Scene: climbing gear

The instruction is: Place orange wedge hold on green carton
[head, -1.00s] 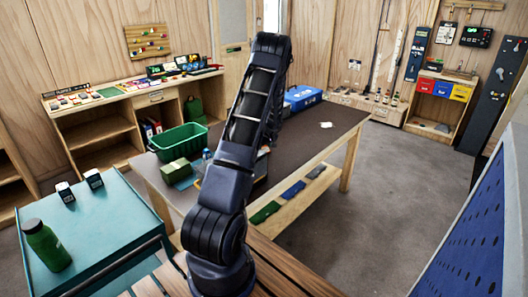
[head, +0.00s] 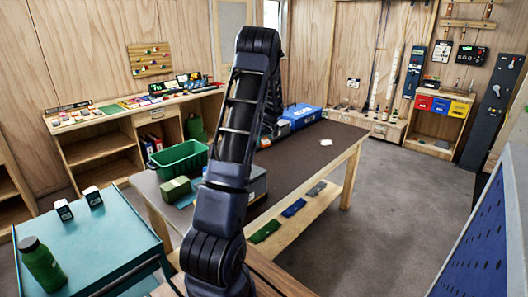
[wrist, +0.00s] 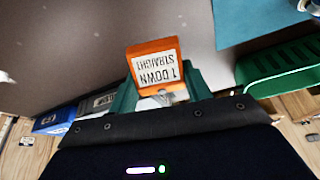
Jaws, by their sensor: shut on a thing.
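The orange wedge hold (wrist: 155,62), with a white label reading "1 DOWN STRAIGHT", is in the wrist view. My gripper (wrist: 158,92) is shut on it, with teal fingers on either side, above the dark tabletop. In the head view my arm hides the gripper and the hold. The green carton (head: 175,190) is a small box on the dark table, left of my arm and just in front of the green bin. I cannot make out the carton in the wrist view.
The green bin (head: 181,158) stands on the dark table (head: 317,148) and shows at right in the wrist view (wrist: 282,68). A blue case (head: 301,115) stands at the table's back. A teal cabinet (head: 95,245) with a green bottle (head: 41,264) is at left. The table's right side is mostly clear.

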